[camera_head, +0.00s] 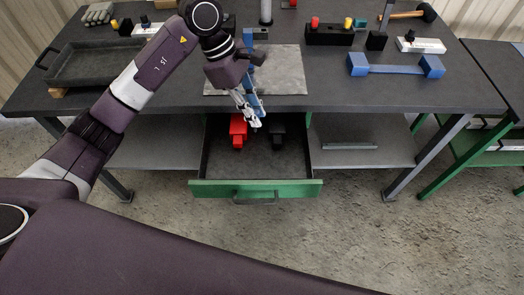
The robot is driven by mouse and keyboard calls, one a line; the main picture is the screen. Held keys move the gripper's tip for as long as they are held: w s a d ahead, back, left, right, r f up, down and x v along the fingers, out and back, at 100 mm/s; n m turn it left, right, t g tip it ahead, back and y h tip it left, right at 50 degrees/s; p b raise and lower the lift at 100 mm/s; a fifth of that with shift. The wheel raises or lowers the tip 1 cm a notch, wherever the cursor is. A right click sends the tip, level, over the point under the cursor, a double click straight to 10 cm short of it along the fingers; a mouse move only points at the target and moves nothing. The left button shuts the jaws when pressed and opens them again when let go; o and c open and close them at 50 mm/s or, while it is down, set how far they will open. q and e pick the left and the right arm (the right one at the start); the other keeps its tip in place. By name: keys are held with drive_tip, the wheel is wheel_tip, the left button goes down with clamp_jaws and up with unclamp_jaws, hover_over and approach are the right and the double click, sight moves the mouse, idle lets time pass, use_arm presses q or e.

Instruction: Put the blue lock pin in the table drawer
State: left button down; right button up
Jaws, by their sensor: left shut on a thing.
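The table drawer (255,188) is pulled open below the table's front edge, with a green front and a dark inside. My left gripper (251,119) points down over the back of the open drawer. It is shut on a long blue piece, which looks like the blue lock pin (252,84). The gripper and arm partly hide this piece. A red block (238,131) and a black block (277,133) show in the back of the drawer, near the fingertips. I cannot tell whether the pin touches them. My right gripper is not in view.
A blue bracket-like part (395,68) lies on the table (340,95) at the right. A grey mat (285,75) lies behind the drawer. A dark tray (92,66) stands at the left. A black rack (330,35) and a mallet (410,14) are further back. The drawer's front half is clear.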

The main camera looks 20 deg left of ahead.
use_arm(q)
wheel_tip(320, 180, down, 7)
drive_tip(key=shift+s+a+f+p, duration=0.1)
drive_tip(key=shift+a+f+p, duration=0.1)
drive_tip(key=shift+p, duration=0.4)
wheel_tip(320, 180, down, 10)
drive_tip(key=shift+d+r+p, duration=0.15)
drive_tip(key=shift+r+p, duration=0.1)
drive_tip(key=shift+p, duration=0.35)
drive_tip(key=shift+f, duration=0.2)
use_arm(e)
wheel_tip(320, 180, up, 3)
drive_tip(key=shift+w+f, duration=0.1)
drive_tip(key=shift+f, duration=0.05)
